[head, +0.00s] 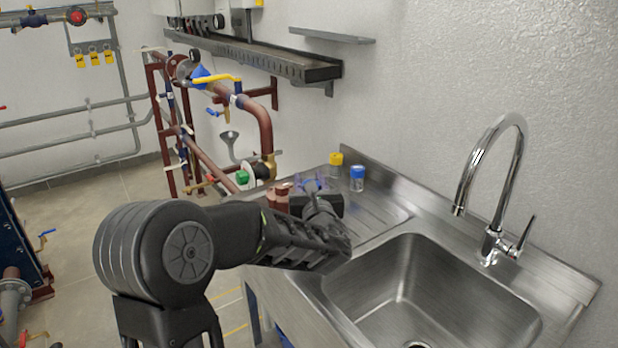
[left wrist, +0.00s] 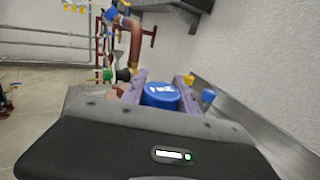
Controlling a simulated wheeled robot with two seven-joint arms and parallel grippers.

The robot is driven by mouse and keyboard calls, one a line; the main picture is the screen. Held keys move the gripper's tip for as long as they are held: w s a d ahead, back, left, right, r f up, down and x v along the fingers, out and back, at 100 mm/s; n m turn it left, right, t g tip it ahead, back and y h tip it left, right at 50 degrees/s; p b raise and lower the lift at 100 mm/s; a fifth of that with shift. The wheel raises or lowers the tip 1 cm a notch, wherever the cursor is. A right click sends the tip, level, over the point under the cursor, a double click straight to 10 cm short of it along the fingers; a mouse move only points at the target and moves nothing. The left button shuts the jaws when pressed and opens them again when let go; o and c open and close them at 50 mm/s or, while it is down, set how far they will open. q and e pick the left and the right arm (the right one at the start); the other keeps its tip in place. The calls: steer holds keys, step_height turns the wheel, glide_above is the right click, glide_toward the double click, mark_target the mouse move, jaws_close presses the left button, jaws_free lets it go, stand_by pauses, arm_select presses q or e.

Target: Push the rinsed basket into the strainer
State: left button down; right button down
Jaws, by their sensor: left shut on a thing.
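My left gripper (head: 309,183) reaches over the drainboard left of the sink. In the left wrist view its two lavender fingers (left wrist: 160,92) are shut on a blue-topped piece (left wrist: 160,96) with white marks. The lower part of this piece is hidden, so I cannot tell whether it touches the drainboard. I cannot make out the rinsed basket for certain. The strainer is not clearly identifiable in the red-brown pipework (head: 265,130) behind the counter. My right gripper is not in view.
A yellow-capped jar (head: 336,159) and a blue-capped jar (head: 357,179) stand at the back of the drainboard. Red-brown pieces (head: 283,191) are beside my gripper. The sink (head: 420,285) and tap (head: 491,243) are to the right. A wall shelf (head: 270,60) hangs above.

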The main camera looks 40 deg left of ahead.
arm_select(q)
steer(key=shift+f+b, duration=1.6)
steer(key=shift+f, duration=1.7)
steer(key=c, duration=0.8)
jaws_free()
steer(key=shift+c, duration=0.2)
steer(key=shift+r, duration=0.15)
step_height(320, 180, up, 9)
steer(key=p, duration=0.5)
steer(key=shift+p, duration=0.3)
